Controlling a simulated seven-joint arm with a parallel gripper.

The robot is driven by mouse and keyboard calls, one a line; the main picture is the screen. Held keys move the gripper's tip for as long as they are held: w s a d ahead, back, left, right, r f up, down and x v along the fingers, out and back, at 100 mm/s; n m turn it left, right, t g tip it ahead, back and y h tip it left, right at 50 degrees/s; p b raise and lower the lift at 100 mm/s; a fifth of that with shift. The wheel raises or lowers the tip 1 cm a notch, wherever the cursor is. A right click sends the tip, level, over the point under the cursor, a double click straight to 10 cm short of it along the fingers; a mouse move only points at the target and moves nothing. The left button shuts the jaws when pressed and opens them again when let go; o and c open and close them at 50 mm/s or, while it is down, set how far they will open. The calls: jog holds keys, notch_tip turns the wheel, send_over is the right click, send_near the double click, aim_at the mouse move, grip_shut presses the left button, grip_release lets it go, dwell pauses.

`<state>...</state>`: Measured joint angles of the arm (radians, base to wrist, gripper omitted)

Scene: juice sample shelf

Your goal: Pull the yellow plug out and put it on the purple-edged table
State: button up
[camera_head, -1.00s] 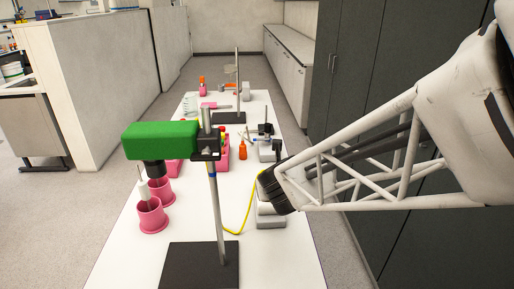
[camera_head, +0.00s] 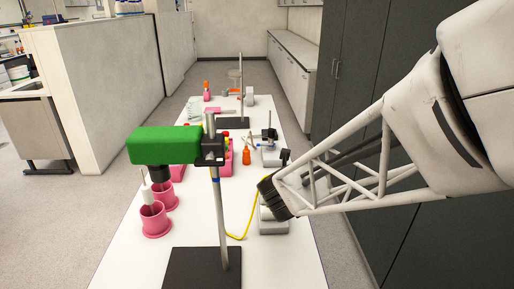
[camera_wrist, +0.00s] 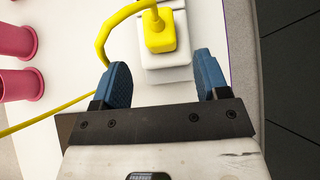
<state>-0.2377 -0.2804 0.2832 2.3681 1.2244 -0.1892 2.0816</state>
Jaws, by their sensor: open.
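The yellow plug (camera_wrist: 160,38) shows at the top of the wrist view, seated in a white socket block (camera_wrist: 168,68), with its yellow cable (camera_wrist: 112,27) looping to the left. In the head view the yellow cable (camera_head: 243,228) runs beside the grey-white block (camera_head: 272,224); the plug is hidden there behind my gripper. My gripper (camera_wrist: 162,66) is open and empty, its two blue fingers spread just short of the plug and apart from it. In the head view my gripper (camera_head: 268,190) is above the block. The white table (camera_head: 135,245) has a thin purple edge (camera_wrist: 227,25).
A clamp stand (camera_head: 218,205) with a green device (camera_head: 162,145) stands left of my gripper. Pink cups (camera_head: 155,219) stand at the left. An orange bottle (camera_head: 246,156) and more apparatus are farther back. Dark cabinets (camera_head: 375,75) line the right side.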

jog(key=shift+x, duration=3.75)
jog(key=shift+c, duration=0.3)
jog(key=c, duration=1.1)
jog(key=shift+o, duration=0.2)
jog(key=shift+r, duration=1.05)
jog(key=shift+r, duration=0.3)
jog(key=shift+r, duration=0.25)
jog(key=shift+r, duration=0.55)
